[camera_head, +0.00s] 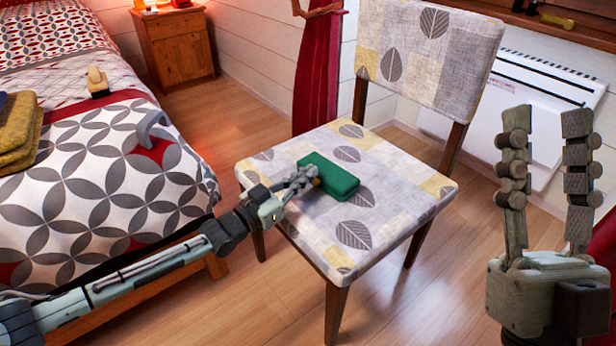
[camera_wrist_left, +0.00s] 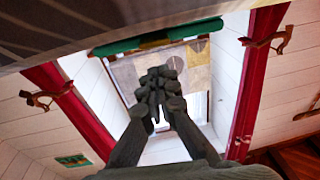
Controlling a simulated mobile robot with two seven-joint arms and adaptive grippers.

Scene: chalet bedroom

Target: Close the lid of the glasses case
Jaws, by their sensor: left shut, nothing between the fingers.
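The green glasses case (camera_head: 335,172) lies on the patterned seat of the chair (camera_head: 400,190). My left gripper (camera_head: 306,177) is shut and empty, with its fingertips at the case's near left side; I cannot tell whether they touch it. In the left wrist view its fingers (camera_wrist_left: 158,78) point toward the case (camera_wrist_left: 125,46), which shows as a narrow green strip with a tan patch along it. How far the lid is open is unclear. My right gripper (camera_head: 546,125) is open and empty, raised at the right, away from the chair.
The chair's backrest (camera_head: 430,55) rises behind the seat. A bed (camera_head: 110,190) stands at the left, and a wooden nightstand (camera_head: 178,48) at the back. A white heater (camera_head: 475,110) is behind the chair. The seat around the case is clear.

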